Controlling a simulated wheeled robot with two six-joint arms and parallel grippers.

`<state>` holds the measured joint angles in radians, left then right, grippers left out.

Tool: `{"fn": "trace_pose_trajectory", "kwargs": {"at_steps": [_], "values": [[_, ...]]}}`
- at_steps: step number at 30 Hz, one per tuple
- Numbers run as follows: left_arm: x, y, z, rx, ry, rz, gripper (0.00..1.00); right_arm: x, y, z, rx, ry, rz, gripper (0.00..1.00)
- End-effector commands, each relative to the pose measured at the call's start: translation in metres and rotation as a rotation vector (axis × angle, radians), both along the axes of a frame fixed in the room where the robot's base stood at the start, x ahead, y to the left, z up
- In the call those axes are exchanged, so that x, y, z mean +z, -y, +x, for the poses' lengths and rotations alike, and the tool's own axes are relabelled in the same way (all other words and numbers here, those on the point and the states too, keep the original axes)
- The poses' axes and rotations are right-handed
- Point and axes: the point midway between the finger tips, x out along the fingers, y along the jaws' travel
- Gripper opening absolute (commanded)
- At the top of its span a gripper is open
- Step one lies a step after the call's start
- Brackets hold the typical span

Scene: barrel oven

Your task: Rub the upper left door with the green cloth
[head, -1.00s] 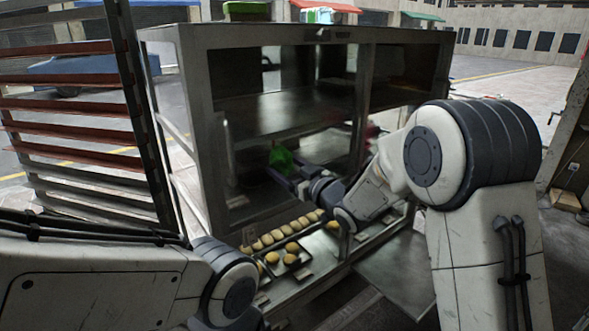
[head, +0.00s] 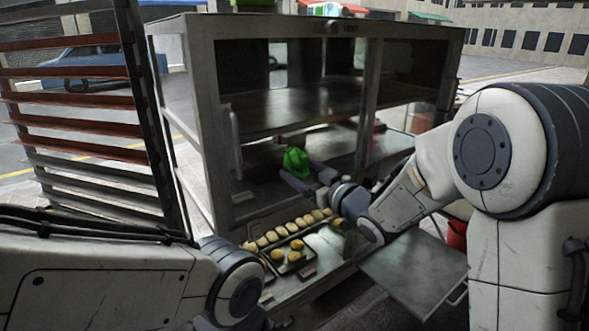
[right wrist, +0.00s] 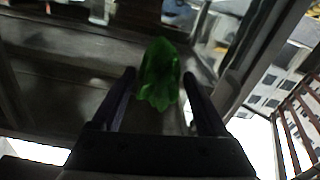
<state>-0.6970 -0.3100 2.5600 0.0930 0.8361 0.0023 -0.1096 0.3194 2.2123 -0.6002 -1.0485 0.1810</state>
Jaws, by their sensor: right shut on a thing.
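The green cloth (head: 296,162) is a crumpled bright green piece in front of the lower part of the upper left door (head: 270,90). My right gripper (head: 300,180) is shut on the cloth. In the right wrist view the cloth (right wrist: 158,82) sits between the two dark fingers. I cannot tell whether the cloth touches the glass. My left arm shows at lower left, but its gripper is out of view.
Trays with several buns (head: 285,240) lie on the ledge below the door. A flat metal panel (head: 420,265) juts out at lower right, with a red bucket (head: 457,235) beside it. A slatted rack (head: 90,100) stands at left. Boxes lie on the cabinet top.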

Motion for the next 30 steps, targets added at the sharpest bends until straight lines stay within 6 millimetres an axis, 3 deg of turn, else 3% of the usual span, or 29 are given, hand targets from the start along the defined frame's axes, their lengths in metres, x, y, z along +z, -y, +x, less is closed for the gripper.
{"fn": "trace_pose_trajectory", "kwargs": {"at_steps": [15,30], "values": [[-0.002,0.000,0.000,0.000,0.000,0.000,0.50,0.000,0.007,-0.008,-0.002,-0.001,0.000,0.24],[-0.005,0.000,0.000,0.000,0.000,0.000,0.50,0.000,0.022,-0.031,-0.001,0.000,0.001,0.24]]}}
